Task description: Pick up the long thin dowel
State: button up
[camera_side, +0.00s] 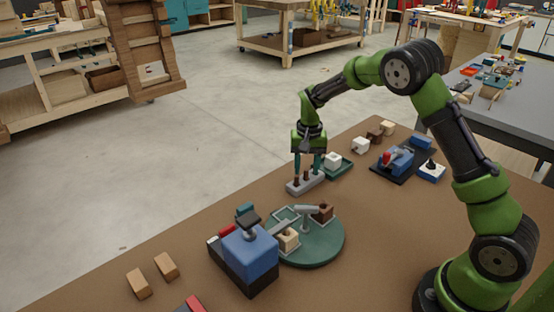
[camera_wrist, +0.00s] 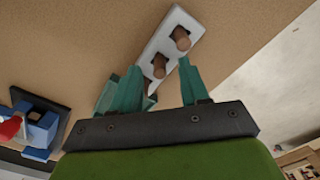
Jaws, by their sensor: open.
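A light grey rack (camera_side: 304,187) stands near the table's far edge with short brown dowels upright in it. In the wrist view the rack (camera_wrist: 166,24) shows one dowel (camera_wrist: 181,38) towards its far end and another dowel (camera_wrist: 159,66) nearer its middle. A further dowel is partly hidden by the left finger. Which one is the long thin dowel I cannot tell for sure. My gripper (camera_side: 308,168) points down over the rack. It is open, and its fingers (camera_wrist: 160,68) stand on either side of the middle dowel, with gaps between.
A green tray (camera_side: 341,171) with a white block is close beside the rack. A round green turntable (camera_side: 327,250) with blocks and a blue machine (camera_side: 249,257) stand nearer the camera. Another blue device (camera_side: 394,161) is to the right. Two wooden blocks (camera_side: 152,275) lie front left.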

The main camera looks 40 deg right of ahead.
jog(key=shift+f, duration=0.55)
grip_shut()
jog(key=shift+r, duration=0.1)
